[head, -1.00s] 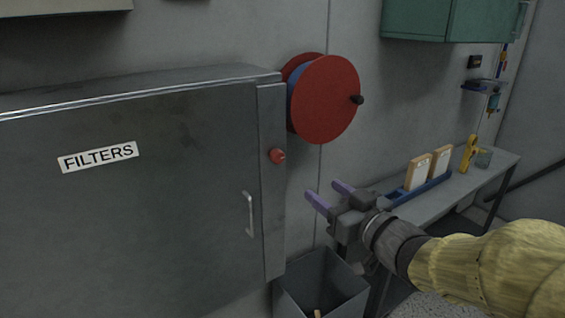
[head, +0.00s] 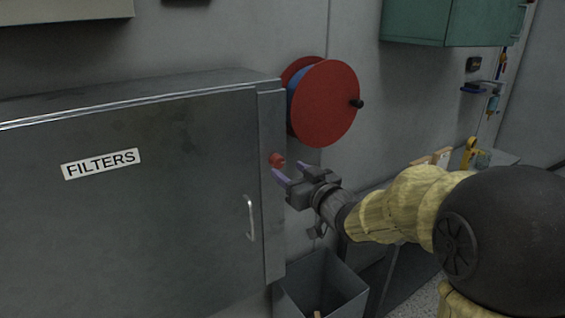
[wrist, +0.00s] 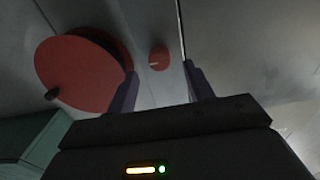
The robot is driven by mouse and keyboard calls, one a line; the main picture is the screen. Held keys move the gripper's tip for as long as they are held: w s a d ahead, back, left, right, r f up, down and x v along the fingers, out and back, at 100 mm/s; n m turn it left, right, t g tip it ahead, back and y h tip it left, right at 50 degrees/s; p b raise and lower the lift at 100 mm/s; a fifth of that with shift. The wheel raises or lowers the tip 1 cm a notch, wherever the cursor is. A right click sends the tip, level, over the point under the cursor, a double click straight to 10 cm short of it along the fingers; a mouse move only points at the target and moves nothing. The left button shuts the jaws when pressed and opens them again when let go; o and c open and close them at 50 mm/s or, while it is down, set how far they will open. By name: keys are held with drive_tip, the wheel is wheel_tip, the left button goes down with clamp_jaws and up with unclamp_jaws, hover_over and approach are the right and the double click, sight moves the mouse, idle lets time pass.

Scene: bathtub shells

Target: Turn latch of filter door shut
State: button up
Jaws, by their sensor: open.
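The grey metal filter door (head: 150,200) with a "FILTERS" label and a bar handle (head: 250,218) fills the left of the head view and looks closed. The red latch knob (head: 277,159) sits on the strip right of the door. In the wrist view the latch (wrist: 159,58) shows ahead, between the lines of the two fingers and beyond their tips. My gripper (head: 287,172) is open and empty, its purple fingers just below and right of the latch in the head view. The wrist view shows its fingers (wrist: 160,85) apart. I cannot tell whether a finger touches the latch.
A red reel (head: 325,103) hangs on the wall just right of and above the latch; it is also large in the wrist view (wrist: 78,75). An open grey bin (head: 322,285) stands below. A green cabinet (head: 450,22) and a bench are at right.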

sight(280, 163)
drive_tip(key=x, duration=0.4)
drive_tip(key=shift+w+a+p, duration=0.2)
drive_tip(key=shift+w+p, duration=0.15)
drive_tip(key=shift+s, duration=0.15)
drive_tip(key=shift+c, duration=0.6)
drive_tip(key=c, duration=0.9)
drive_tip(key=shift+o, duration=0.2)
